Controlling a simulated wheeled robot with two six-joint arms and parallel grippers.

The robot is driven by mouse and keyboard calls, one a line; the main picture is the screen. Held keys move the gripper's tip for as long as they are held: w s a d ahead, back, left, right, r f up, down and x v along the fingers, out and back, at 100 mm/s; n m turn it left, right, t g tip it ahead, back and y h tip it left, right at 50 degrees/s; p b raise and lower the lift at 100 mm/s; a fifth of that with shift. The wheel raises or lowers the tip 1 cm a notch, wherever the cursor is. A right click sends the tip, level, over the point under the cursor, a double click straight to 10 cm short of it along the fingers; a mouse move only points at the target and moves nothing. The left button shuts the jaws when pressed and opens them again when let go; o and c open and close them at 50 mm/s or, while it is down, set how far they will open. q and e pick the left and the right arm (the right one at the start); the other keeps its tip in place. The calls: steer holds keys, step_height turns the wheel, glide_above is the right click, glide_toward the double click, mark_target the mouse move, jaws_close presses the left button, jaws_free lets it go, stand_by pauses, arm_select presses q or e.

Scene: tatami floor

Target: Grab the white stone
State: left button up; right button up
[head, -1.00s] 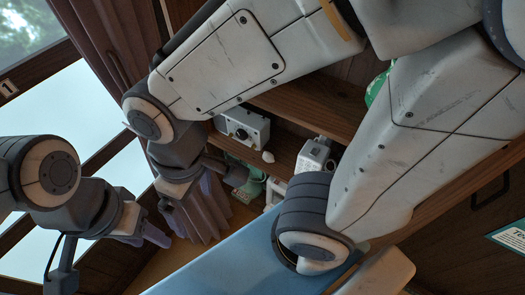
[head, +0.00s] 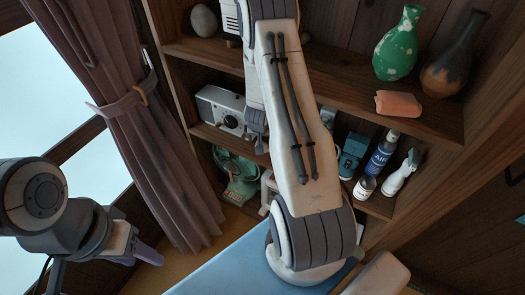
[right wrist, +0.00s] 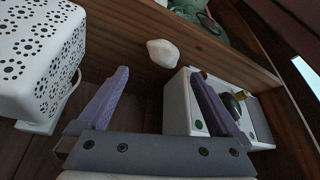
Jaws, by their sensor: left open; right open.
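The white stone (right wrist: 162,52) is a small, smooth, pale lump near the edge of a wooden shelf in the right wrist view. It lies ahead of my right gripper (right wrist: 160,92), whose purple fingers are spread and empty, with the stone beyond their tips. In the head view my right gripper (head: 257,138) is partly hidden behind its own arm at the middle shelf, and the stone cannot be made out there. My left gripper (head: 143,252) is at the lower left of the head view, open and empty, away from the shelves.
A white boxy device with a knob (right wrist: 215,105) stands close to the right finger. A white perforated box (right wrist: 42,50) stands on the left. Upper shelves hold a pale egg-shaped object (head: 204,20), a green vase (head: 399,45) and a dark vase (head: 455,55). A curtain (head: 125,110) hangs left.

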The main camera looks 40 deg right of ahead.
steer(key=x, duration=0.8)
steer(key=shift+a+f, duration=0.2)
steer(key=shift+f, duration=0.2)
steer(key=c, duration=1.4)
steer(key=shift+r, duration=0.15)
